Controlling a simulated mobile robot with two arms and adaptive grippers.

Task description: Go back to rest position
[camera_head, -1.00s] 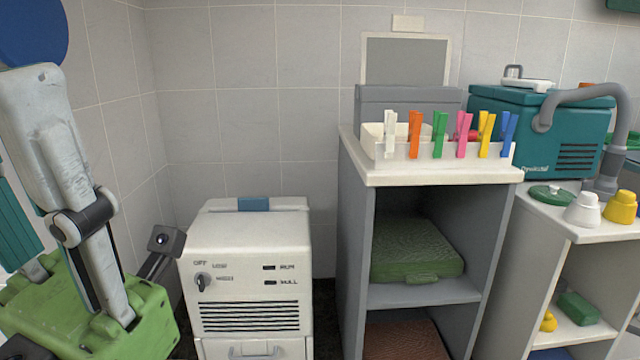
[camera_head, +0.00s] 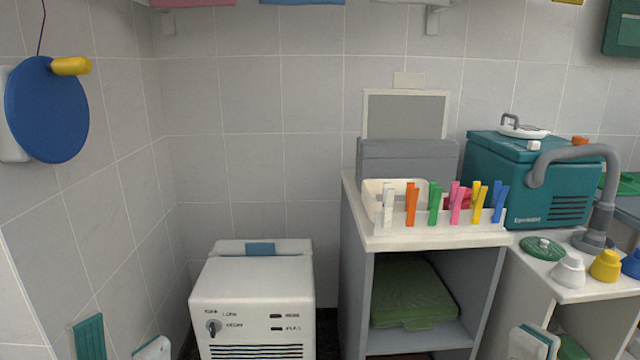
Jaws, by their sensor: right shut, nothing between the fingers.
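Neither of my grippers shows fingertips in the head view. Only small white and teal parts peek in at the bottom edge, and no jaws can be made out on them. The white machine (camera_head: 252,285) with a knob and vents stands low at centre left. The grey shelf unit (camera_head: 352,225) stands right of it, with a pale rack (camera_head: 470,229) of coloured clothespins (camera_head: 411,204) on top. A folded green item (camera_head: 405,290) lies inside the unit.
A teal box (camera_head: 530,180) and a grey curved pipe (camera_head: 605,195) stand at right, near a green lid (camera_head: 542,246), a white bottle (camera_head: 568,271) and a yellow bottle (camera_head: 605,266). A blue disc (camera_head: 46,110) hangs on the left wall. Hanging cloths (camera_head: 192,3) show at the top.

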